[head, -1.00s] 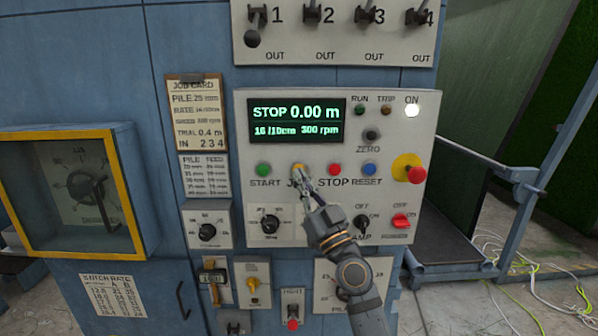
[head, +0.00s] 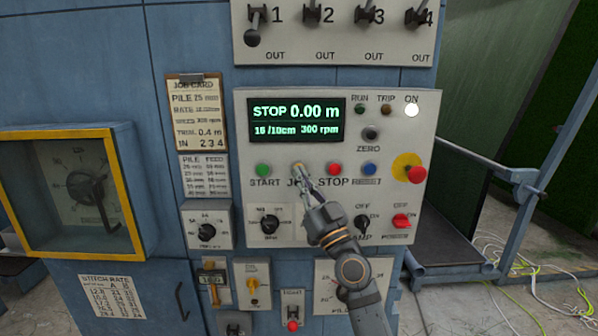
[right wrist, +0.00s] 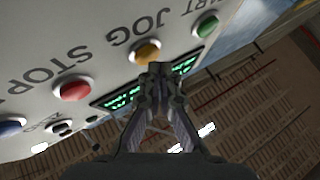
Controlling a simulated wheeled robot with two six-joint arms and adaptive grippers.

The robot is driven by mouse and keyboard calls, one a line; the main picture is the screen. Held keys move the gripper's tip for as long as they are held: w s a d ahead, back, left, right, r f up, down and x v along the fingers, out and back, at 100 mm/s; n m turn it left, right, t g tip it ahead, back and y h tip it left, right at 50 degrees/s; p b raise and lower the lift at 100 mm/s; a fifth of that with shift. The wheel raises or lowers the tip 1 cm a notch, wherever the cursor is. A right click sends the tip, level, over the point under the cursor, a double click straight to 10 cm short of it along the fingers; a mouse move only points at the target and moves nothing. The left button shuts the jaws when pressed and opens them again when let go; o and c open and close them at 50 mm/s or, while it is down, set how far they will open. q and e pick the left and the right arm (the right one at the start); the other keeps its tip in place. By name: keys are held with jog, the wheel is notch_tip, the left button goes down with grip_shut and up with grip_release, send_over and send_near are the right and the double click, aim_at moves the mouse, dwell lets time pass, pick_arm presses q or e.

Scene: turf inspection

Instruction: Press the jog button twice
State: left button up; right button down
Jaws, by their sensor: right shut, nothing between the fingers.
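The yellow jog button (head: 297,165) sits on the pale control panel (head: 400,130), between the green start button (head: 263,169) and the red stop button (head: 334,169). My right gripper (head: 302,173) is shut and empty, its tips at the jog button and covering part of it and its label. In the right wrist view the shut fingertips (right wrist: 158,68) overlap the edge of the yellow button (right wrist: 148,51). I cannot tell whether they touch it. The display (head: 297,121) reads STOP 0.00 m. My left gripper is not in view.
A blue reset button (head: 369,169) and a red emergency knob (head: 416,174) on yellow are to the right. Selector knobs (head: 270,224) and a red power switch (head: 400,220) lie below. Several levers (head: 313,18) are above. Cables (head: 520,280) lie on the floor at right.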

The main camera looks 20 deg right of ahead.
jog(key=shift+w+d+b, duration=0.15)
jog(key=shift+w+b, duration=0.2)
jog(key=shift+w, duration=0.15)
dwell(0.5)
jog(key=shift+s, duration=0.1)
jog(key=shift+s+a, duration=0.3)
jog(key=shift+s, duration=0.5)
jog(key=s, duration=0.2)
jog(key=s+a+p, duration=0.1)
jog(key=s, duration=0.1)
jog(key=shift+s+a, duration=0.2)
jog(key=shift+s, duration=0.15)
dwell(0.3)
